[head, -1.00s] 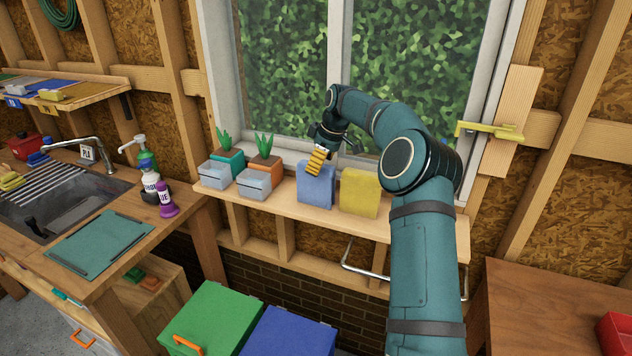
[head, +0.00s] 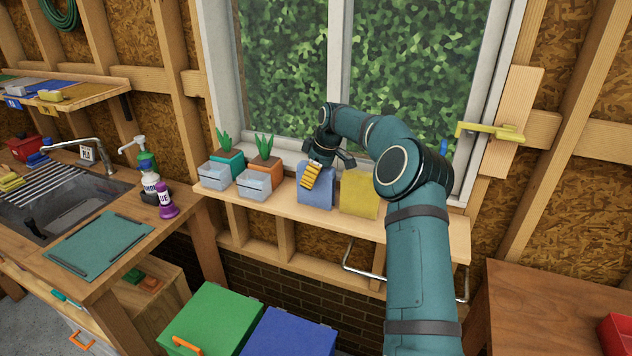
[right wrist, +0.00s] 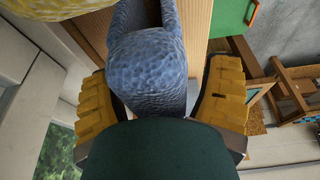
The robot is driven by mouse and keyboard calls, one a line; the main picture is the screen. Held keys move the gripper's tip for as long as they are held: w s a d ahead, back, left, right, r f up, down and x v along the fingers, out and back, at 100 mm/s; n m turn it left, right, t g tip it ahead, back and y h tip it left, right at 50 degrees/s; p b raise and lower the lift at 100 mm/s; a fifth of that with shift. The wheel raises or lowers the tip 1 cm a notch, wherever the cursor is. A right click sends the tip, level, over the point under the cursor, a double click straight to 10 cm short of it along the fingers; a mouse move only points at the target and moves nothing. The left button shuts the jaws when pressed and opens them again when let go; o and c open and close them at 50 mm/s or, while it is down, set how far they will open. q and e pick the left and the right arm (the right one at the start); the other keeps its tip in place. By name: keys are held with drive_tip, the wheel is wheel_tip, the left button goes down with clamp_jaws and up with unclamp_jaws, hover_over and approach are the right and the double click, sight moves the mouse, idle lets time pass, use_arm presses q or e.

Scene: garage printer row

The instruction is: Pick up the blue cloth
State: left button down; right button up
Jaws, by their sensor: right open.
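The blue cloth (head: 316,201) stands upright on the wooden window shelf (head: 290,212), left of a yellow cloth (head: 360,194). In the right wrist view the blue cloth (right wrist: 148,65) shows as a rounded, textured fold between the two yellow finger pads. My right gripper (head: 312,175) is open at the top of the blue cloth, its fingers on either side. In the right wrist view a gap shows between the right finger and the cloth; contact at the left finger cannot be told. My left gripper is out of view.
Two plant pots (head: 265,166) with grey boxes (head: 254,184) stand on the shelf to the left. The window (head: 410,75) is close behind. A green bin (head: 212,318) and a blue bin (head: 290,335) stand below. The sink (head: 70,205) is at the left.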

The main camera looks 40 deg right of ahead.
drive_tip(key=shift+f, duration=0.1)
drive_tip(key=c, duration=1.2)
drive_tip(key=shift+c, duration=0.3)
